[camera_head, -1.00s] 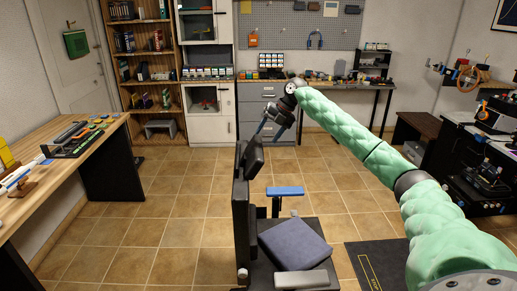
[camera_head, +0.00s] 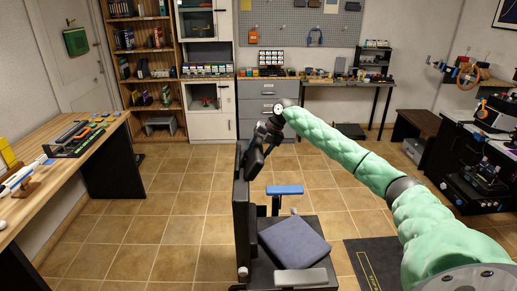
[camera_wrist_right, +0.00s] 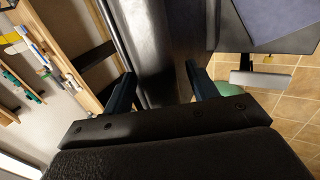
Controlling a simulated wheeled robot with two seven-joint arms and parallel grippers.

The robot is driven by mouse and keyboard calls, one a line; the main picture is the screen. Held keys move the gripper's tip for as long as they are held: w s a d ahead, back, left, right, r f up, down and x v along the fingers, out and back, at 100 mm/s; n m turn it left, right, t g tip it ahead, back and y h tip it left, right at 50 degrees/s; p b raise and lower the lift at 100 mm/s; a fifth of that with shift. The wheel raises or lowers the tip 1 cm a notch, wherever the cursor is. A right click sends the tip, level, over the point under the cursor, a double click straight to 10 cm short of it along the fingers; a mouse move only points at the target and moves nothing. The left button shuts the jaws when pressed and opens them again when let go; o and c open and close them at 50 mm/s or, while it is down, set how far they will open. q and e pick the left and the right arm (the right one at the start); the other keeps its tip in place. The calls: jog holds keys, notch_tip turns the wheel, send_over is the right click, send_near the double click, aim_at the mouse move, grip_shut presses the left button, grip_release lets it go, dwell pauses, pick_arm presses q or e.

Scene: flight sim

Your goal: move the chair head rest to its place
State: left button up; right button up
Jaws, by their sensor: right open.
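The chair (camera_head: 242,222) stands in the middle of the floor, its black back seen almost edge-on. The head rest (camera_head: 254,160) is a dark pad at the top of the back, on the seat side. My right gripper (camera_head: 265,140) is at the top of the head rest, coming from above. In the right wrist view its two blue fingers are apart, with a dark padded surface (camera_wrist_right: 163,45) between and beyond them. I cannot tell whether they touch it, or which part of the chair it is. My left gripper is not in view.
The chair has a grey-blue seat (camera_head: 293,247) and a blue-topped armrest (camera_head: 285,190). A wooden workbench (camera_head: 62,165) with tools stands at the left. Shelves and drawers line the back wall. A dark mat (camera_head: 375,262) lies right of the chair. Tiled floor around is clear.

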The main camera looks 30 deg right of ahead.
aim_at(253, 147)
jog(key=shift+c, duration=0.2)
grip_shut()
jog(key=shift+w+a+r, duration=0.1)
jog(key=shift+a+r, duration=0.05)
jog(key=shift+r, duration=0.1)
jog(key=shift+w+a+r+g+h+p, duration=0.3)
jog(key=shift+r+h+p, duration=0.2)
jog(key=shift+h+p, duration=0.2)
jog(key=shift+a+r, duration=0.15)
jog(key=shift+r, duration=0.05)
jog(key=shift+w+a+r, duration=0.2)
jog(key=shift+w+r, duration=0.1)
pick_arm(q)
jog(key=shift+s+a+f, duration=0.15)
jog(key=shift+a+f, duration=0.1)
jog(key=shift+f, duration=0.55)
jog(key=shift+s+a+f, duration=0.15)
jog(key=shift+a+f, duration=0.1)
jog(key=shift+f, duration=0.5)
pick_arm(e)
jog(key=c, duration=1.2)
grip_release()
jog(key=shift+w+a+r, duration=0.3)
jog(key=shift+a+r, duration=0.15)
jog(key=shift+a, duration=0.2)
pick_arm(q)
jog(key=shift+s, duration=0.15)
